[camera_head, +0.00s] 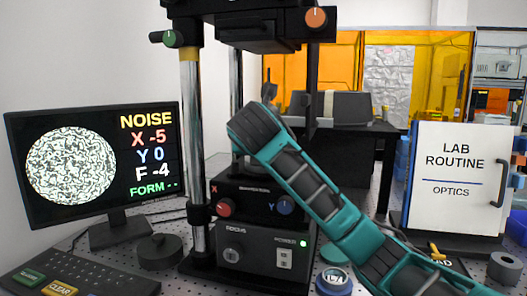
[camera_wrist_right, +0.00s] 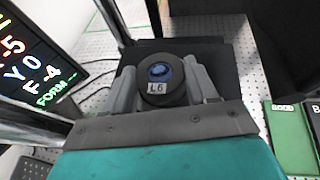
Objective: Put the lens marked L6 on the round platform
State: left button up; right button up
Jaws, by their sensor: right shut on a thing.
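The lens marked L6 (camera_wrist_right: 160,82) is a dark round mount with a blue centre and a white label. My right gripper (camera_wrist_right: 163,92) is shut on it, with one grey finger on each side. In the head view my right arm reaches from the lower right to the interferometer column, and its wrist hides the lens. A dark square stage (camera_wrist_right: 215,55) lies beneath the lens in the wrist view. A grey rounded part (camera_head: 243,168) shows below my wrist; I cannot tell whether it is the round platform. My left gripper is not in view.
The interferometer's control box (camera_head: 262,245) and its metal post (camera_head: 193,150) stand close to my arm. A monitor (camera_head: 95,160) is at left, with a keyboard (camera_head: 75,270) in front. Another labelled lens (camera_head: 335,281) is at the bottom. A white LAB ROUTINE board (camera_head: 457,180) stands at right.

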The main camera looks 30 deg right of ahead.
jog(key=o, duration=1.2)
jog(key=shift+f, duration=0.1)
jog(key=shift+c, duration=0.2)
jog(key=shift+r, duration=0.2)
jog(key=p+v, duration=0.3)
jog(key=v, duration=0.3)
jog(key=shift+a+r, duration=0.3)
jog(key=shift+p+v, duration=1.65)
jog(key=shift+v, duration=0.95)
jog(key=shift+s+f, duration=0.2)
jog(key=shift+s, duration=0.05)
